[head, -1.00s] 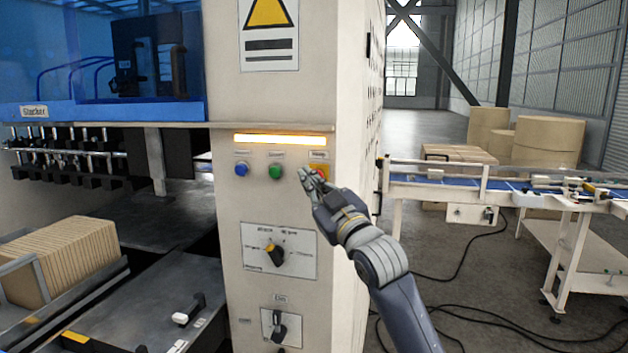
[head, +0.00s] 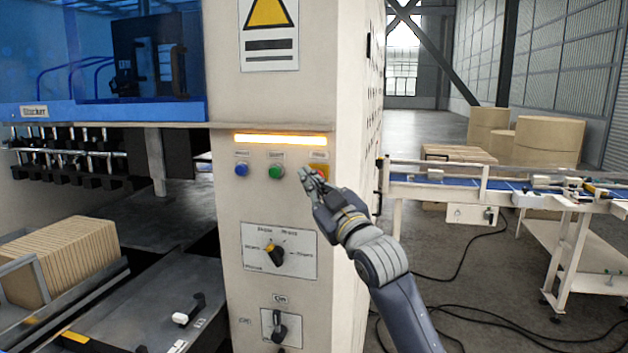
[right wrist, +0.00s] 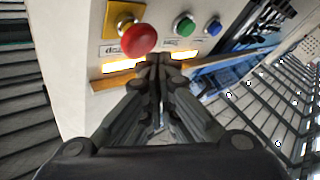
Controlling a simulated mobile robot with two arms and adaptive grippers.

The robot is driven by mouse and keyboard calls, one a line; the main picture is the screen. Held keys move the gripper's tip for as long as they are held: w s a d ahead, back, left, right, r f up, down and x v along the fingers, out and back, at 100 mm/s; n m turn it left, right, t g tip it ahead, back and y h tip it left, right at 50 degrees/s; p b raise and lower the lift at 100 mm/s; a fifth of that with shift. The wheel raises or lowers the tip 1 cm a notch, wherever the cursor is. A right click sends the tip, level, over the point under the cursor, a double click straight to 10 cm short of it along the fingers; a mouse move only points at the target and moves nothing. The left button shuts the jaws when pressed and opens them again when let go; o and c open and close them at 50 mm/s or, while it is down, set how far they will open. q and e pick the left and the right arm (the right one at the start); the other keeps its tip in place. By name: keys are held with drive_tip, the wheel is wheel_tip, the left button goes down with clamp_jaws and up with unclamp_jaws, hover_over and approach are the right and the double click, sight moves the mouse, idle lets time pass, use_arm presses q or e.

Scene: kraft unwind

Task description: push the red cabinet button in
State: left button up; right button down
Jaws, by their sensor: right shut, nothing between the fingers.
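The red button (right wrist: 138,39) is a round mushroom head on a yellow plate (right wrist: 122,14) in the right wrist view. In the head view, part of the yellow plate (head: 323,169) shows on the cream cabinet front, and my fingers hide the red button. My right gripper (head: 308,174) is shut and empty in front of the plate. In the right wrist view, its fingertips (right wrist: 158,60) lie just below and right of the red button. I cannot tell whether they touch it. My left gripper is not in view.
A green button (head: 276,172) and a blue button (head: 242,169) sit to the left on the cabinet. A lit strip (head: 280,139) runs above them under a ledge. A rotary selector (head: 275,254) is below. A conveyor (head: 470,180) stands to the right.

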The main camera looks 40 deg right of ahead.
drive_tip(key=shift+d, duration=0.1)
idle(0.4)
drive_tip(key=shift+w+d, duration=0.25)
drive_tip(key=shift+w+d+r, duration=0.1)
drive_tip(key=shift+w+d, duration=0.1)
drive_tip(key=shift+d, duration=0.1)
idle(0.8)
drive_tip(key=shift+w+d, duration=0.15)
drive_tip(key=shift+w, duration=0.1)
drive_tip(key=shift+s, duration=0.15)
drive_tip(key=shift+s+a+p, duration=0.35)
drive_tip(key=shift+s+a, duration=0.3)
drive_tip(key=shift+a, duration=0.2)
drive_tip(key=shift+a, duration=0.1)
drive_tip(key=s+a, duration=0.3)
drive_tip(key=shift+s+a+p, duration=0.1)
drive_tip(key=shift+a+p, duration=0.2)
drive_tip(key=shift+p, duration=0.05)
